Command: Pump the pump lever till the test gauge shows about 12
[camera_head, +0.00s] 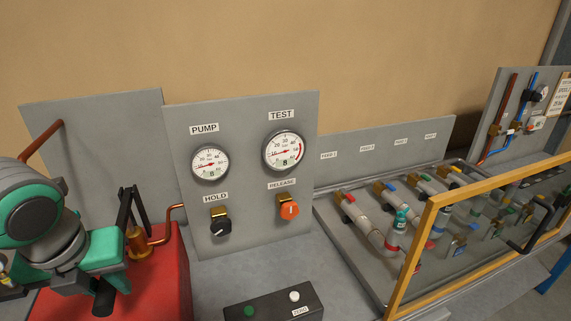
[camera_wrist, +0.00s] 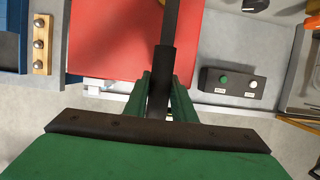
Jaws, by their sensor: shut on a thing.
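The test gauge (camera_head: 284,151) is a round white dial on the grey panel, with a digital figure that reads 8. The pump gauge (camera_head: 210,163) to its left also seems to read 8. The pump lever (camera_wrist: 160,80) is a dark bar with a thicker grip. My gripper (camera_wrist: 160,100) has its green fingers on either side of that grip and is shut on it. The black hold knob (camera_head: 220,226) and orange release knob (camera_head: 289,209) sit below the gauges.
A dark button box (camera_head: 275,303) with a green and a white button lies on the bench in front of the panel. A yellow-framed guard (camera_head: 420,240) stands at the right over several pipes and valves. Copper pipes (camera_head: 170,222) run beside the pump.

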